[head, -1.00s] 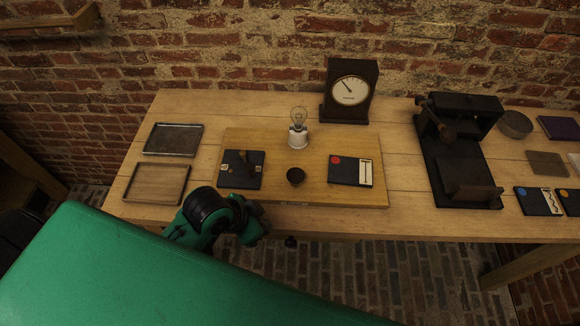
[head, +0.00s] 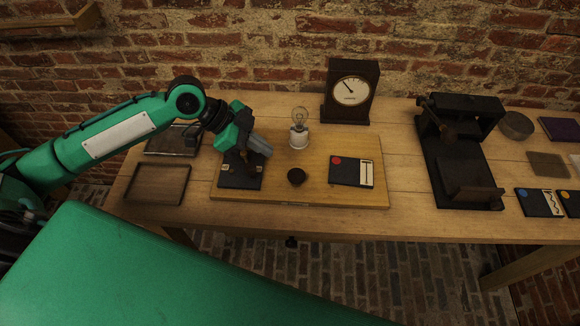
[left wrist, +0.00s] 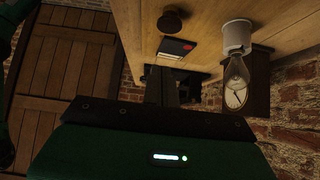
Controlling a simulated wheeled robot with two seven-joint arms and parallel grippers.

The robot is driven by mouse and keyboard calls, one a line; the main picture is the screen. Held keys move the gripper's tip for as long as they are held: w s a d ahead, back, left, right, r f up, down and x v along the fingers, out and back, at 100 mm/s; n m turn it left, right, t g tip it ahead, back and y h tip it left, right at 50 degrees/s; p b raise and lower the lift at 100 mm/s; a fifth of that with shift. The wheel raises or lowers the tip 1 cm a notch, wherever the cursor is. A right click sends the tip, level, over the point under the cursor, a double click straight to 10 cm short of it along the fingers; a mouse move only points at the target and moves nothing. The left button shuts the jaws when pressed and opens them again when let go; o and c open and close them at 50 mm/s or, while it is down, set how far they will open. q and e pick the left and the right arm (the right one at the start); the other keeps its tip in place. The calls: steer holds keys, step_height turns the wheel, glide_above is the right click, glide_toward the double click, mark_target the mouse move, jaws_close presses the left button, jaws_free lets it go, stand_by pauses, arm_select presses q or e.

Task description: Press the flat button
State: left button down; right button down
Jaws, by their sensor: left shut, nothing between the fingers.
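A low, round dark-brown button (head: 296,177) sits on the wooden board (head: 310,196), between a dark switch block (head: 240,180) and a black block with a red dot (head: 345,172). The button also shows near the top of the left wrist view (left wrist: 172,20). My left gripper (head: 262,148) is shut and empty. It is over the back of the switch block, left of and behind the button, apparently above the board, and partly hides the switch. In the left wrist view its fingers (left wrist: 160,86) point toward the red-dot block. My right gripper is not in view.
A glass bulb in a white holder (head: 299,137) stands close to the right of my left gripper. A dial gauge (head: 350,92) stands behind. Two trays (head: 158,184) lie at the left. A dark machine (head: 460,150) and several small items stand at the right.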

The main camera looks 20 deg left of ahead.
mark_target(302, 176)
arm_select(q)
steer(key=shift+w+a+r, duration=0.4)
steer(key=shift+a+r, duration=0.2)
steer(key=shift+r, duration=0.2)
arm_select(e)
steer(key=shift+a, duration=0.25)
